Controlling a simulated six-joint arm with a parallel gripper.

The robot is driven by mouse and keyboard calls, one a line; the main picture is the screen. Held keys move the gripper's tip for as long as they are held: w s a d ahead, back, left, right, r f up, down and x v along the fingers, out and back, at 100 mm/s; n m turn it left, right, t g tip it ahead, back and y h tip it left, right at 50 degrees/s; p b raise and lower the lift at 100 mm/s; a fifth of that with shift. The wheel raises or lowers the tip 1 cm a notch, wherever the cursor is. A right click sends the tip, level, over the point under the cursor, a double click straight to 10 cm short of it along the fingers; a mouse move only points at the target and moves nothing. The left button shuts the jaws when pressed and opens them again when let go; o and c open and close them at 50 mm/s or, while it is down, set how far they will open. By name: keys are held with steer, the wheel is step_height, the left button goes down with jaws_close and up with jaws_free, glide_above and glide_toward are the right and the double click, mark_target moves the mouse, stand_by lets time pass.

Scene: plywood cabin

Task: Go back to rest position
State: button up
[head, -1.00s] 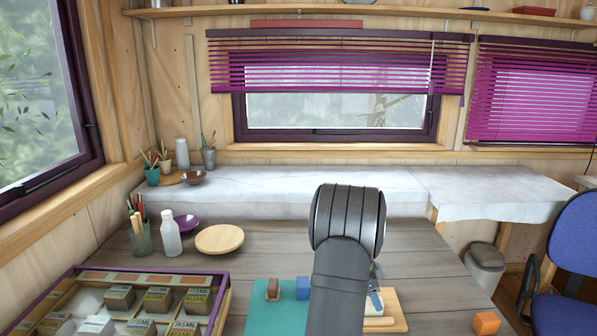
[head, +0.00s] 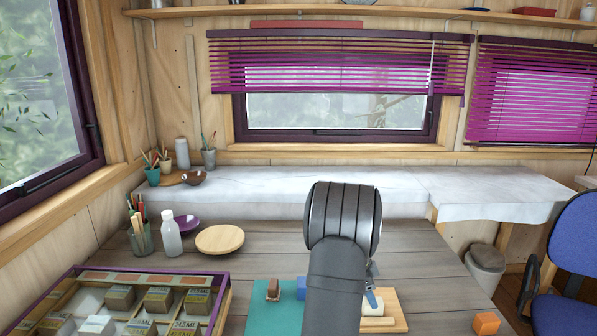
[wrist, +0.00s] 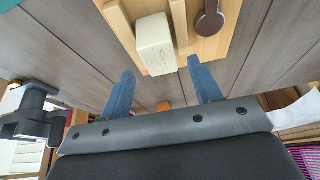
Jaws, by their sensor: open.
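My gripper (wrist: 162,86) is open, its two blue fingers spread apart in the wrist view with nothing held between them. A cream block (wrist: 155,43) sits on a light wooden board (wrist: 190,52), past the fingertips and apart from them. In the head view the block (head: 373,306) stands on the board (head: 394,312) just right of my arm. There my arm hides most of the gripper, and only a bit of blue finger shows above the block.
A teal mat (head: 262,318) with a brown block (head: 273,290) and a blue block (head: 301,288) lies left of my arm. An orange cube (head: 487,322) is at right. A compartment tray (head: 222,300), bottle (head: 171,235) and round wooden plate (head: 220,240) stand left.

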steer(key=v, duration=0.8)
steer(key=x, duration=1.2)
steer(key=shift+f, duration=0.25)
steer(key=r, duration=0.5)
steer(key=shift+s+d, duration=0.15)
steer(key=shift+d, duration=0.05)
steer(key=s+d+r, duration=0.7)
steer(key=s, duration=0.2)
steer(key=w+d+f, duration=0.1)
steer(key=w+d, duration=0.2)
steer(key=d, duration=0.3)
steer(key=w+d+f+n, duration=0.1)
steer(key=w+d, duration=0.1)
steer(key=d, duration=0.4)
steer(key=w+d+f, duration=0.1)
steer(key=w+d, duration=0.2)
steer(key=d, duration=0.4)
steer(key=shift+t, duration=0.3)
steer(key=shift+w+a+f, duration=0.95)
steer(key=shift+w+f, duration=0.05)
steer(key=shift+w, duration=0.65)
steer(key=shift+w+a+f, duration=0.95)
steer(key=shift+w+f, duration=0.1)
steer(key=shift+w, duration=0.6)
steer(key=shift+w+a+f, duration=0.95)
steer(key=shift+w+f, duration=0.05)
steer(key=shift+w, duration=0.65)
